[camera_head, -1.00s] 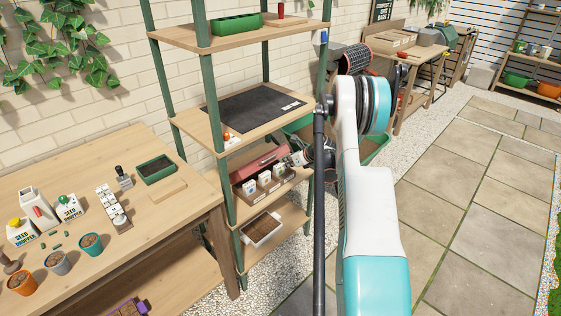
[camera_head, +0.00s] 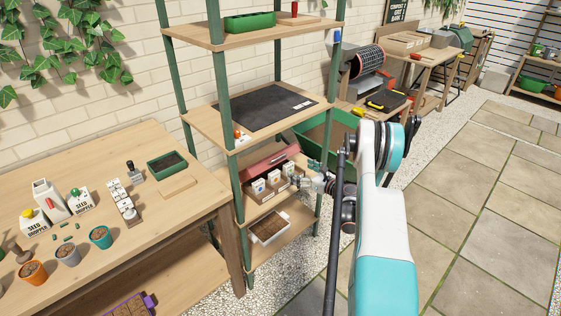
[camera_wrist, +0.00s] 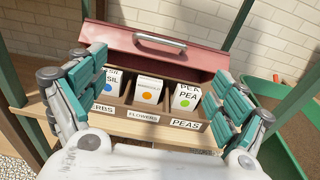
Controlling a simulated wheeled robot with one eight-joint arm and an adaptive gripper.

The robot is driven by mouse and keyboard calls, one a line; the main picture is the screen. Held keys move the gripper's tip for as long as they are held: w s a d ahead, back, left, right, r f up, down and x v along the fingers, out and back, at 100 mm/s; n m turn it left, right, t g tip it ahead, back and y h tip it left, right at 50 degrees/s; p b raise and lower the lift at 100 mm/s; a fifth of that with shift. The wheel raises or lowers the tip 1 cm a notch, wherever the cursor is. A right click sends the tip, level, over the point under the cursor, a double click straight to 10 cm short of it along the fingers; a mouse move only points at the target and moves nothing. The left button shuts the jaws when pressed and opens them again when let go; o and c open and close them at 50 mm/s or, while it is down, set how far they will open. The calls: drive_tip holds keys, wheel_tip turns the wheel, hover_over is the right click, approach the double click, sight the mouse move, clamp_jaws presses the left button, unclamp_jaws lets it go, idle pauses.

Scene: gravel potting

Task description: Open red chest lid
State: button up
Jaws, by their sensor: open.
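In the head view my gripper (camera_head: 308,182) is at the shelf's right side, by the tray.
The wooden tray (camera_wrist: 152,115) holds packets over labels HERBS, FLOWERS and PEAS. Green shelf posts (camera_head: 239,225) and a dark-matted board (camera_head: 190,122) frame the space. A green bin (camera_head: 330,140) stands behind right. A white tray (camera_head: 285,226) is below. Paving at right is clear.

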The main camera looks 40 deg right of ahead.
sight(280, 157)
drive_tip(key=shift+t, duration=0.5)
drive_tip(key=w+b, duration=0.1)
drive_tip(key=w, duration=0.3)
drive_tip(key=w+b, duration=0.1)
drive_tip(key=w, duration=0.3)
drive_tip(key=w+a+b, duration=0.1)
drive_tip(key=w+b, duration=0.1)
drive_tip(key=w, duration=0.3)
drive_tip(key=shift+a+f, duration=0.1)
drive_tip(key=shift+f, duration=0.15)
drive_tip(key=shift+r, duration=0.1)
drive_tip(key=c, duration=1.2)
